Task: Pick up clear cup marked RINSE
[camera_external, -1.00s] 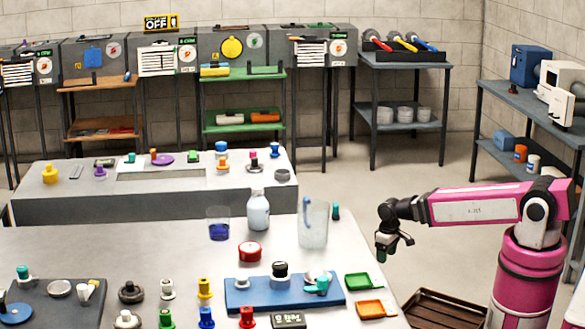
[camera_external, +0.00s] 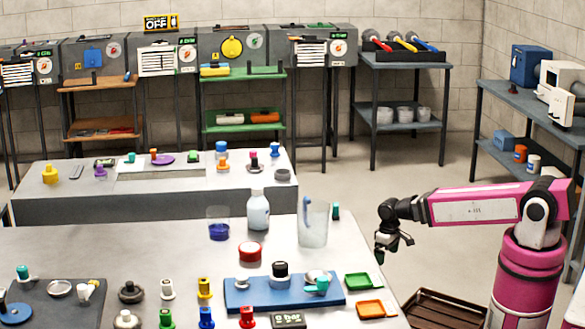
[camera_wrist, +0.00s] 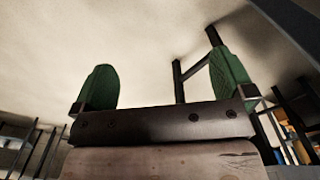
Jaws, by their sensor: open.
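A tall clear cup (camera_external: 314,228) stands upright on the light table, with a blue item inside it. A shorter clear cup (camera_external: 218,226) with dark blue liquid in its lower part stands further left. I cannot read a RINSE mark on either cup. My gripper (camera_external: 393,243) is to the right of the tall cup, beyond the table's right edge, apart from everything. In the wrist view my gripper (camera_wrist: 160,82) shows two green-padded fingers spread wide with nothing between them. Neither cup is in the wrist view.
A clear bottle (camera_external: 258,212) stands between the cups, with a red round container (camera_external: 250,251) in front. A teal-topped piece (camera_external: 336,212) stands just right of the tall cup.

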